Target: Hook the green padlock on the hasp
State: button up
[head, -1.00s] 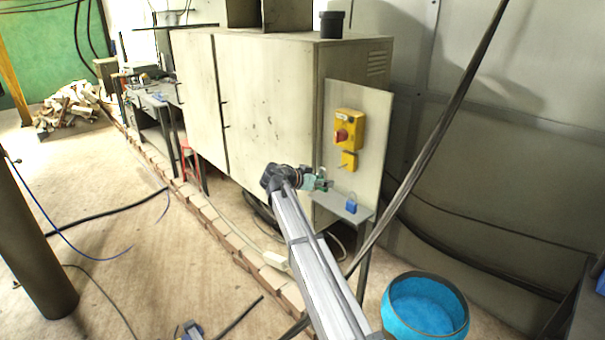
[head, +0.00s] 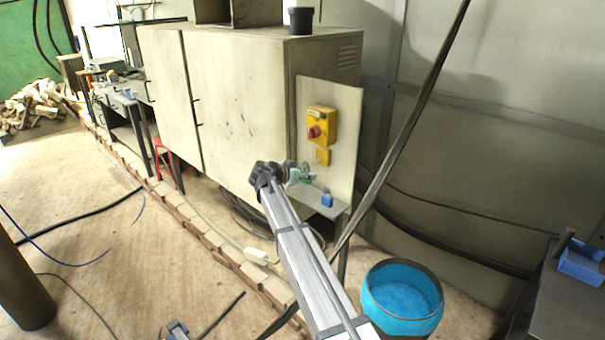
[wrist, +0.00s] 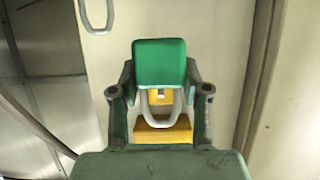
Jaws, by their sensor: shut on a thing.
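My gripper (head: 302,176) is shut on the green padlock (wrist: 160,63), which sits between the two fingers in the wrist view. The padlock's pale shackle (wrist: 146,113) points down in that picture, toward the yellow hasp (wrist: 161,134). The shackle overlaps the hasp in the picture; I cannot tell whether they touch. In the head view the yellow hasp (head: 323,156) sits on the pale panel, below the yellow switch box (head: 321,124) with a red knob. My gripper is left of and slightly below the hasp there. The padlock is small and hard to make out in the head view.
A blue padlock (head: 327,200) stands on the small grey shelf (head: 318,208) below the hasp. A grey loop (wrist: 97,14) shows at the wrist view's top left. A slanted dark pole (head: 410,130) and a blue bucket (head: 402,300) are to the right.

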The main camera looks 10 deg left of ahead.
jog(key=shift+r+p+x, duration=0.25)
jog(key=shift+x, duration=1)
jog(key=shift+r+p+x, duration=0.25)
jog(key=shift+x, duration=1)
jog(key=shift+w+d+f+b, duration=0.1)
jog(key=shift+w+f+b, duration=0.1)
jog(key=shift+b, duration=0.6)
jog(key=o, duration=1.3)
